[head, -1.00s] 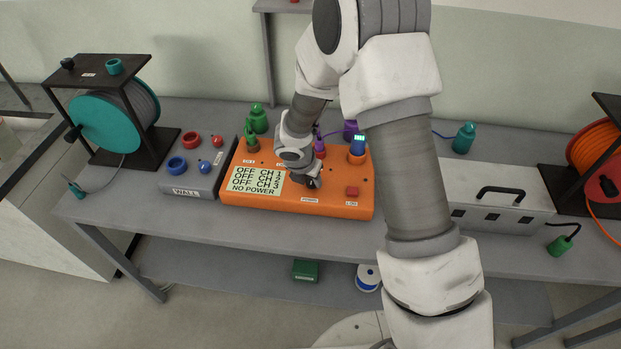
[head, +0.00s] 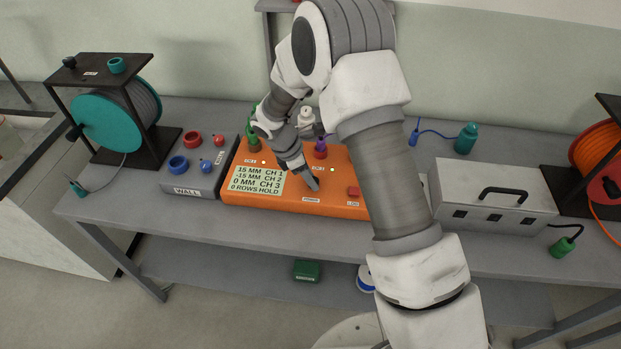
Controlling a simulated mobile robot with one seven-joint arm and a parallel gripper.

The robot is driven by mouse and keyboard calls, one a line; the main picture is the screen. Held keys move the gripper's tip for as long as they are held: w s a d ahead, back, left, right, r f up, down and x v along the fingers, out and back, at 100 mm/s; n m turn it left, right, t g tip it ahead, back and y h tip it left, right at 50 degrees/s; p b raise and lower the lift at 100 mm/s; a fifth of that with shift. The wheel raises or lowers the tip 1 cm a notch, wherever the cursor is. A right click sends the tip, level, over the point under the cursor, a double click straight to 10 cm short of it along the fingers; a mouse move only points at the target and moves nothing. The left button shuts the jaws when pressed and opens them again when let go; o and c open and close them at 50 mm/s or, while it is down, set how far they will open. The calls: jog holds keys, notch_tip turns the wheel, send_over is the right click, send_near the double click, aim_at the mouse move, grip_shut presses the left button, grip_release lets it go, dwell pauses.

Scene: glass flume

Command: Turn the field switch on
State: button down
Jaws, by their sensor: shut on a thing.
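The orange control box (head: 338,208) stands on the grey bench, with its switch at the front edge above the POWER label. The switch itself is hidden by my gripper. My gripper (head: 313,184) points down at that spot from the upper left, with its jaws shut on the switch. The box's display (head: 257,180) reads 15 MM CH 1, -15 MM CH 2, 0 MM CH 3 and 0 ROWS HOLD. Small lamps near the CH labels glow pale. A red square button (head: 353,191) sits at the right above the LOG label.
A grey WALL box (head: 200,180) with red and blue sockets stands left of the orange box. A teal cable reel (head: 105,122) is farther left. A silver case (head: 490,190) and an orange reel (head: 595,150) stand to the right. My arm covers the orange box's right end.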

jog(key=m+g, duration=0.1)
jog(key=m, duration=0.1)
jog(key=m+b, duration=0.1)
jog(key=m, duration=0.1)
jog(key=shift+w+g, duration=0.2)
jog(key=shift+g, duration=0.2)
jog(key=shift+w+m+g, duration=0.1)
jog(key=shift+m+g, duration=0.5)
jog(key=shift+m, duration=1.1)
jog(key=c, duration=0.5)
grip_release()
jog(key=shift+r, duration=0.1)
jog(key=v, duration=1.7)
jog(key=shift+d+r, duration=0.2)
jog(key=shift+r, duration=0.05)
